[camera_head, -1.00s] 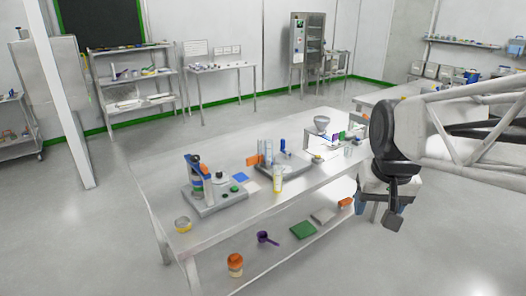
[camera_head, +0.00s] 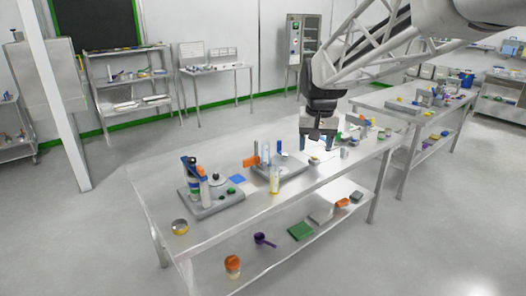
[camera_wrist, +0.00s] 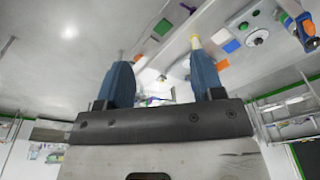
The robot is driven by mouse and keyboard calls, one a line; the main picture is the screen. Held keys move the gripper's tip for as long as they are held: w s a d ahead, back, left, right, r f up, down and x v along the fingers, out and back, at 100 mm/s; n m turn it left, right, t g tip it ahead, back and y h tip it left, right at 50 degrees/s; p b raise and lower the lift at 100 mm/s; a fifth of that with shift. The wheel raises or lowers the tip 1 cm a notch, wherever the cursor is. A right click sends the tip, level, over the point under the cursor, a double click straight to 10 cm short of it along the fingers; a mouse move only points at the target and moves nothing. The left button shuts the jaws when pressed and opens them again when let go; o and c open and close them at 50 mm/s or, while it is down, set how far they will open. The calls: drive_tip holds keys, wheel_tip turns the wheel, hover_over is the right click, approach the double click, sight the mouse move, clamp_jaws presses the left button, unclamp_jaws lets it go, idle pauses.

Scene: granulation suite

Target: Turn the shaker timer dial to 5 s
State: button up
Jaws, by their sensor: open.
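A grey-based device with a blue-and-orange column, which looks like the shaker (camera_head: 212,203), stands at the left part of the near steel table. A small green knob (camera_head: 234,189) shows on its base; whether it is the timer dial, and its setting, are too small to tell. In the wrist view the device's base (camera_wrist: 264,32) is at the upper right, with a green and a dark round part on it. My gripper (camera_head: 316,146) is open and empty above the table's right part, well to the right of the device. Its blue fingers (camera_wrist: 163,82) stand apart in the wrist view.
A second grey-based device (camera_head: 285,170) with upright columns stands mid-table, between my gripper and the first device. A yellowish cylinder (camera_head: 275,181) stands before it. A blue square (camera_head: 237,179) lies between the devices.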

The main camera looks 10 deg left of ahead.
drive_tip(key=w+a+f, duration=0.3)
drive_tip(key=w+a, duration=0.5)
drive_tip(key=w, duration=0.3)
drive_tip(key=g, duration=0.2)
hover_over(216, 175)
drive_tip(key=shift+n, duration=0.4)
drive_tip(key=f, duration=2.2)
drive_tip(key=shift+d+f, duration=0.2)
drive_tip(key=shift+f, duration=0.15)
drive_tip(key=shift+w+a+f, duration=0.1)
drive_tip(key=shift+a+f, duration=0.1)
drive_tip(key=shift+a, duration=0.1)
drive_tip(key=shift+f, duration=0.1)
drive_tip(key=shift+f, duration=3.8)
drive_tip(key=c, duration=0.9)
